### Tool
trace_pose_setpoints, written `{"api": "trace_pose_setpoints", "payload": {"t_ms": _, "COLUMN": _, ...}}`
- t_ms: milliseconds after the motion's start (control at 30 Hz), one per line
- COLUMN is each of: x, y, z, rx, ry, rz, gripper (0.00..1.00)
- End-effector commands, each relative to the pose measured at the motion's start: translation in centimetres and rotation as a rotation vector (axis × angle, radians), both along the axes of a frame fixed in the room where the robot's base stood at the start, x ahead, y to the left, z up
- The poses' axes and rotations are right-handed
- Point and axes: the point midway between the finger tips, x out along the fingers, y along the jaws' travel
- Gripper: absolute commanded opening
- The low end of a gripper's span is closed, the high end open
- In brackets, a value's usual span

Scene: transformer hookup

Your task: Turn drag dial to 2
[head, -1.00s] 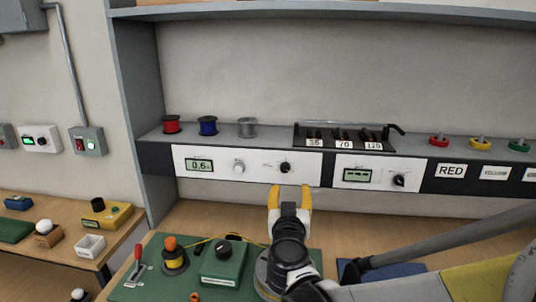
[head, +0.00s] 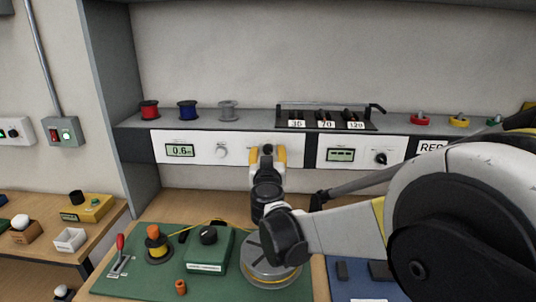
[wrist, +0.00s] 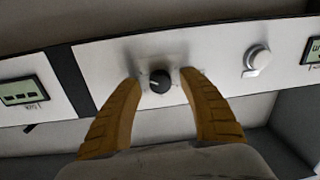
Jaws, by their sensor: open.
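A small black dial (wrist: 161,80) sits on the white panel; its label is too small to read. Its pale pointer mark points left in the wrist view, where the panel appears upside down. The dial also shows in the head view (head: 267,149), between the fingertips. My gripper (wrist: 162,77) is open, with one yellow finger on each side of the dial. Gaps show between the fingers and the dial, so it is not gripped. The same gripper faces the panel in the head view (head: 267,156).
A silver knob (head: 221,151) and a display reading 0.6 (head: 180,150) share the panel. Another panel with a black dial (head: 381,158) stands to the right. Spools (head: 187,111) and a labelled rack (head: 325,119) stand above. A green box (head: 210,250) is on the mat below.

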Motion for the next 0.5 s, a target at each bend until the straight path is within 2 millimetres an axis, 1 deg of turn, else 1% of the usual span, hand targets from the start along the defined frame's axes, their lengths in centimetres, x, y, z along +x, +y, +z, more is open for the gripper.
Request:
{"api": "trace_pose_setpoints", "payload": {"t_ms": 100, "x": -0.02, "y": -0.01, "z": 0.02, "rx": 0.000, "ry": 0.000, "rz": 0.000, "gripper": 0.49}}
{"api": "trace_pose_setpoints", "payload": {"t_ms": 133, "x": -0.02, "y": -0.01, "z": 0.02, "rx": 0.000, "ry": 0.000, "rz": 0.000, "gripper": 0.45}}
{"api": "trace_pose_setpoints", "payload": {"t_ms": 167, "x": -0.03, "y": -0.01, "z": 0.02, "rx": 0.000, "ry": 0.000, "rz": 0.000, "gripper": 0.35}}
{"api": "trace_pose_setpoints", "payload": {"t_ms": 200, "x": -0.03, "y": -0.01, "z": 0.02, "rx": 0.000, "ry": 0.000, "rz": 0.000, "gripper": 0.23}}
{"api": "trace_pose_setpoints", "payload": {"t_ms": 267, "x": -0.03, "y": -0.01, "z": 0.02, "rx": 0.000, "ry": 0.000, "rz": 0.000, "gripper": 0.05}}
{"api": "trace_pose_setpoints", "payload": {"t_ms": 300, "x": -0.04, "y": -0.01, "z": 0.02, "rx": 0.000, "ry": 0.000, "rz": 0.000, "gripper": 0.00}}
{"api": "trace_pose_setpoints", "payload": {"t_ms": 500, "x": -0.04, "y": -0.03, "z": 0.02, "rx": -0.005, "ry": 0.000, "rz": 0.000, "gripper": 0.00}}
